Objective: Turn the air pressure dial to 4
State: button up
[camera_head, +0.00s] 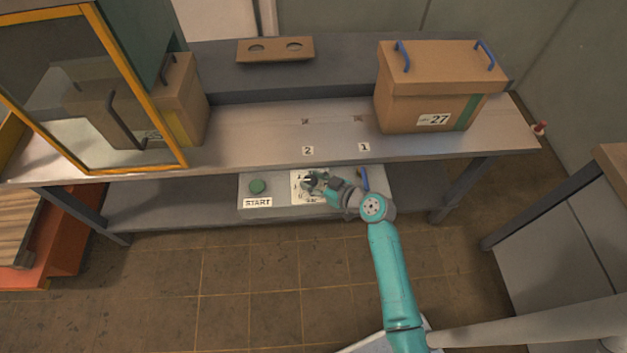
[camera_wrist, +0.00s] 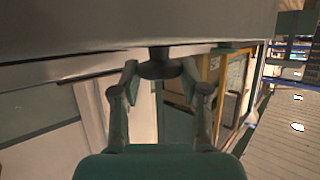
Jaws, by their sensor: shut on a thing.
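The air pressure dial's white, printed plate (camera_head: 297,189) is on the control panel on the lower shelf, partly covered by my gripper. The dial's number setting is too small and too hidden to read. My gripper (camera_head: 311,183) is at this plate in the head view. In the wrist view, my gripper's two fingers (camera_wrist: 160,80) are on either side of a dark round knob (camera_wrist: 160,65), which is the dial. The gripper is shut on it.
A green button (camera_head: 257,187) above a START label is left of the dial. A blue lever (camera_head: 364,180) is right of it.

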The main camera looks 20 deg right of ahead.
jog(key=shift+s+a+m+h, duration=0.1)
jog(key=shift+m+h, duration=0.4)
jog(key=shift+a+m+t+h, duration=0.2)
jog(key=shift+m+t+h, duration=0.5)
jog(key=shift+m+h, duration=1.1)
jog(key=shift+a+m+g+h, duration=0.15)
jog(key=shift+m+g+h, duration=0.05)
jog(key=shift+m+h, duration=1.25)
jog(key=shift+a+m+g+h, duration=0.2)
jog(key=shift+m+h, duration=0.85)
jog(key=shift+h, duration=0.7)
jog(key=m+g+h, duration=0.2)
jog(key=m+h, duration=0.1)
jog(key=m+g+h, duration=0.1)
jog(key=m, duration=0.1)
jog(key=shift+w+a+h, duration=0.15)
jog(key=shift+w+h, duration=0.1)
jog(key=shift+h, duration=0.15)
jog(key=shift+w+m+g+h, duration=0.1)
jog(key=shift+m+g+h, duration=1.1)
jog(key=shift+m+g, duration=0.85)
jog(key=shift+f+g, duration=0.1)
jog(key=shift+g, duration=0.15)
jog(key=o, duration=1.1)
jog(key=v, duration=1.2)
